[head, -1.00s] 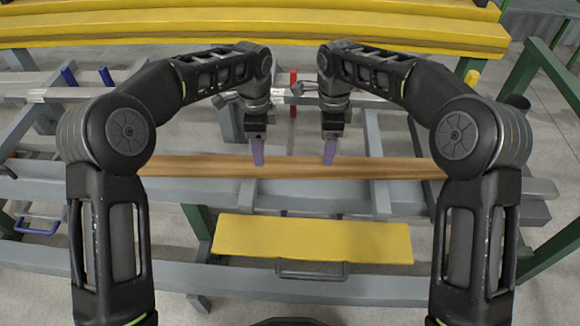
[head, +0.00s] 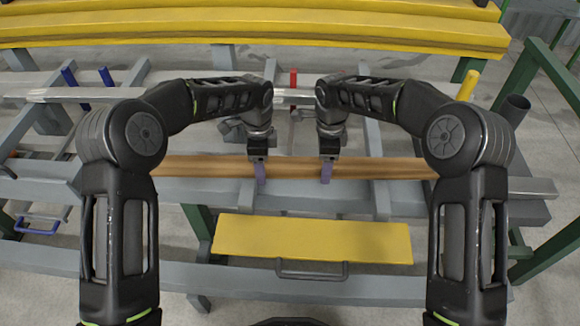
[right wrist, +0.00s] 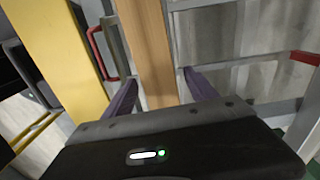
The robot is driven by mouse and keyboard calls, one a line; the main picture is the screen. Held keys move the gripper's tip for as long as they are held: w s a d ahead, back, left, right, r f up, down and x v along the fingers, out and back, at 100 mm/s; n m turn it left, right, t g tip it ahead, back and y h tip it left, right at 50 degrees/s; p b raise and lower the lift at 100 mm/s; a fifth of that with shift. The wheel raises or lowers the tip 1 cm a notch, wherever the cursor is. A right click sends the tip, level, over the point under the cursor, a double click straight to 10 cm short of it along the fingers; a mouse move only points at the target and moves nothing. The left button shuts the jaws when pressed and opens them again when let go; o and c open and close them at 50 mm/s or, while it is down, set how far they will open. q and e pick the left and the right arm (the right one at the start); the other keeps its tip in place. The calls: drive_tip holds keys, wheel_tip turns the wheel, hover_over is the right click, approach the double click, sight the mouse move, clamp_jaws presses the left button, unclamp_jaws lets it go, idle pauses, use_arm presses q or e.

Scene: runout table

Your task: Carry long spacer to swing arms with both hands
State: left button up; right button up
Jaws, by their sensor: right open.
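The long spacer, a brown wooden bar (head: 293,168), lies left to right along the grey frame in the head view. My arms hide parts of it. My left gripper (head: 261,174) is pointed down at the bar, left of the middle; its finger gap is hidden. My right gripper (head: 326,173) is pointed down at the bar, right of the middle. In the right wrist view its two purple fingers (right wrist: 160,97) are open, one on each side of the spacer (right wrist: 150,45). I cannot tell which grey bars are the swing arms.
A yellow plate (head: 312,240) with a grey handle is in front of the spacer. Long yellow beams (head: 250,35) cross the back. Blue (head: 68,77), red (head: 293,78) and yellow (head: 468,85) posts stand on the grey bars behind. A green frame (head: 552,80) is at right.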

use_arm(q)
drive_tip(key=shift+c, duration=0.5)
use_arm(e)
drive_tip(key=shift+c, duration=0.5)
use_arm(q)
drive_tip(key=c, duration=1.3)
use_arm(e)
drive_tip(key=c, duration=1.3)
use_arm(q)
clamp_jaws()
use_arm(e)
clamp_jaws()
use_arm(q)
drive_tip(key=shift+r, duration=0.1)
use_arm(e)
drive_tip(key=shift+r, duration=0.1)
